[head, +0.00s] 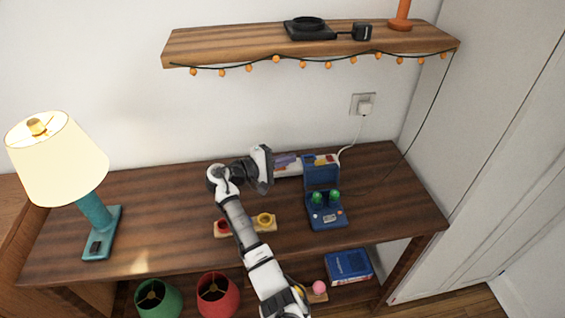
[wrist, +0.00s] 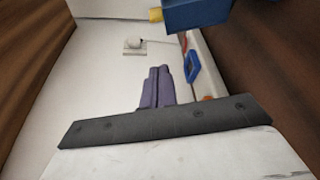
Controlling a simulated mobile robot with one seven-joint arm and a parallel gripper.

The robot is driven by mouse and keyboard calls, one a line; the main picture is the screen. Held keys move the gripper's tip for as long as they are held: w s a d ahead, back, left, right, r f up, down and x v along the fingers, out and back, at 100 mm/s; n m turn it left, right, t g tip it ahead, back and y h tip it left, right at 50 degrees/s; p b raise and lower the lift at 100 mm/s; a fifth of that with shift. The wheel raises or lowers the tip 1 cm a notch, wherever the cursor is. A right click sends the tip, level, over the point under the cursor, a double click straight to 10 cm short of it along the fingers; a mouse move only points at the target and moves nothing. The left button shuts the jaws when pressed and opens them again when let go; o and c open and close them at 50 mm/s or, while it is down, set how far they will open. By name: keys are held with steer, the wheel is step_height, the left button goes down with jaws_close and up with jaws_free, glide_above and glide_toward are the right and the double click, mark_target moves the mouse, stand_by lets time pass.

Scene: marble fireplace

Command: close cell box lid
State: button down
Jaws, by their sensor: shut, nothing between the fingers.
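The cell box is a blue box on the table, right of my gripper. Its base (head: 327,216) holds two green round-topped cells. Its lid (head: 321,175) stands up, open, at the back edge. In the wrist view, a blue part of the box (wrist: 198,14) with a yellow bit shows at the top, cut off by the frame. My gripper (head: 292,159) is left of the lid, near the wall and apart from the box. Its purple-grey fingers (wrist: 158,74) are together and empty, pointing toward the right in the head view.
A white strip (head: 328,162) with coloured pieces lies by the wall behind my gripper. Its cord runs to a wall socket (head: 365,105). A lamp (head: 60,160) stands far left. A shelf (head: 230,45) hangs above.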

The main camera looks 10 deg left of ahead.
mark_target(321, 174)
steer(key=b+x, duration=0.2)
steer(key=x, duration=0.4)
steer(key=shift+f, duration=0.2)
steer(key=s+p, duration=0.1)
steer(key=s+r, duration=0.1)
steer(key=s+d+p, duration=0.1)
steer(key=shift+s+d+r+p, duration=0.1)
steer(key=shift+s+r+p, duration=0.1)
steer(key=shift+r+p, duration=0.1)
steer(key=shift+b, duration=0.5)
